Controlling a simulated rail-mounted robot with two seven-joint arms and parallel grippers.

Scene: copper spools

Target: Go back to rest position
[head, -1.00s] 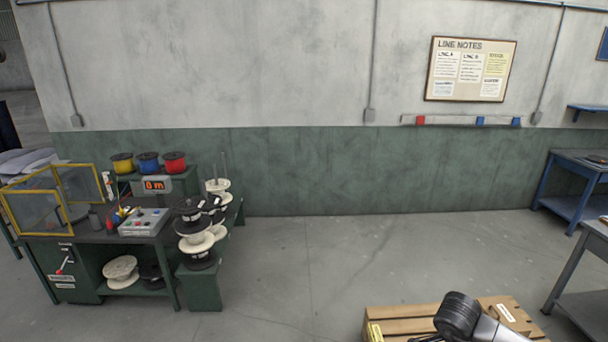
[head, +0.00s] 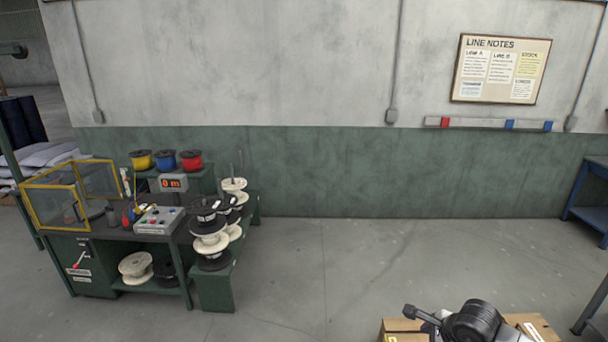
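No gripper can be made out clearly in the head view. No other arm of mine is visible. Black and white spools (head: 209,241) stand stacked at the right end of the green workbench (head: 113,234) on the left. A white spool (head: 135,266) and a dark spool lie on its lower shelf. Yellow, blue and red spools (head: 165,160) sit on a raised shelf at the back.
The bench carries a yellow-framed guard (head: 50,205), a control box (head: 159,220) and a display reading 0 m (head: 173,183). A blue table (head: 590,195) stands at the right edge. The grey floor (head: 330,270) between them is clear.

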